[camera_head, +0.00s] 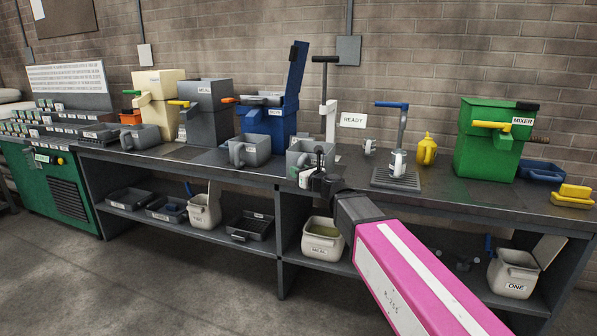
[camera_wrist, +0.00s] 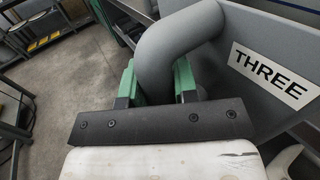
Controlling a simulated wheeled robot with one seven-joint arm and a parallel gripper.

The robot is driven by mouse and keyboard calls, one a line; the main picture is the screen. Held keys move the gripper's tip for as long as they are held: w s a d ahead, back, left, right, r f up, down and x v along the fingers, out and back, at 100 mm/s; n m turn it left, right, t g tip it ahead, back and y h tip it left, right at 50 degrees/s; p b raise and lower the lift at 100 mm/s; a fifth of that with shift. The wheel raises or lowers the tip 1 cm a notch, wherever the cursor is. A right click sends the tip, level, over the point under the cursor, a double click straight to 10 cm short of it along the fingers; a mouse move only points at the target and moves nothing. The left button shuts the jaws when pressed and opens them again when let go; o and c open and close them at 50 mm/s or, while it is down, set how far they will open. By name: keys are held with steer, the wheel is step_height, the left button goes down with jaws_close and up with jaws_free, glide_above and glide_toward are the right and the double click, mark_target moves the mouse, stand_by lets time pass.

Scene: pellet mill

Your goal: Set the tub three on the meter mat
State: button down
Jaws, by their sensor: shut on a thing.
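Tub three, grey with a label reading THREE, fills the right of the wrist view (camera_wrist: 255,35). In the head view the grey tub (camera_head: 302,155) is over the middle of the bench, left of a dark ribbed mat (camera_head: 397,184), likely the meter mat. My gripper (camera_head: 318,172) is shut on the tub's thick curved handle; its green fingers stand either side of the handle in the wrist view (camera_wrist: 158,82). A blue-handled lever device with a white spout (camera_head: 396,162) stands at the mat. My gripper hides the tub's lower part; I cannot tell whether it touches the bench.
A white-based stand with a dark T-handle (camera_head: 329,105) is behind the tub. Another grey tub (camera_head: 250,150) is to its left. A yellow bottle (camera_head: 427,149) and the green MIXER (camera_head: 488,140) are right of the mat. A lower shelf holds bins, including ONE (camera_head: 512,275).

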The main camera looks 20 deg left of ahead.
steer(key=shift+f, duration=1.5)
steer(key=shift+w+f, duration=0.15)
steer(key=shift+w, duration=0.05)
steer(key=shift+w+d, duration=0.25)
steer(key=shift+w, duration=2.5)
steer(key=shift+w+d, duration=0.2)
steer(key=shift+w, duration=2.55)
steer(key=shift+w+d, duration=0.25)
steer(key=shift+w, duration=2.5)
steer(key=shift+f, duration=0.55)
jaws_free()
steer(key=shift+d, duration=0.1)
